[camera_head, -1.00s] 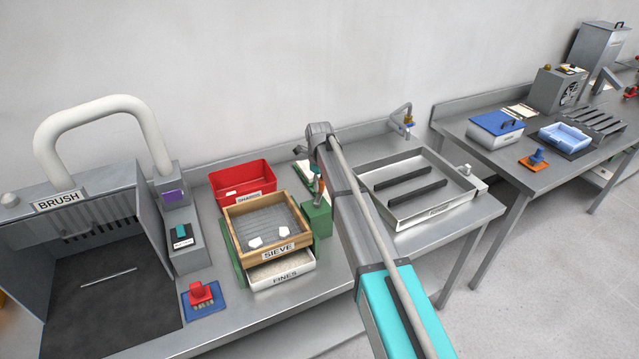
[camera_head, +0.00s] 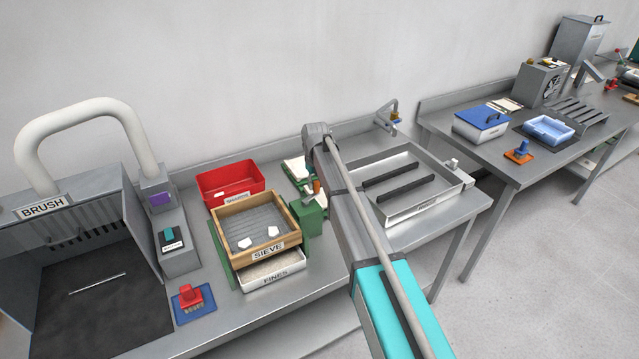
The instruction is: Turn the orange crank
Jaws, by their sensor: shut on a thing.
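The orange crank (camera_head: 317,187) stands on a green housing (camera_head: 311,217) at the right side of the wooden sieve box (camera_head: 262,228). Only its small orange handle shows clearly. My arm reaches up from the bottom and bends down at its far end, just right of the crank. My gripper (camera_head: 313,178) is at the crank handle and shut on it. The fingers are small and mostly hidden behind my arm link. Several white lumps lie on the sieve mesh. A white fines drawer (camera_head: 270,281) is below the sieve.
A red bin (camera_head: 230,183) stands behind the sieve. A red button on a blue base (camera_head: 190,314) and the brush cabinet (camera_head: 140,230) are left. A grey tray (camera_head: 425,207) lies right of my arm. A second bench (camera_head: 500,165) stands farther right.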

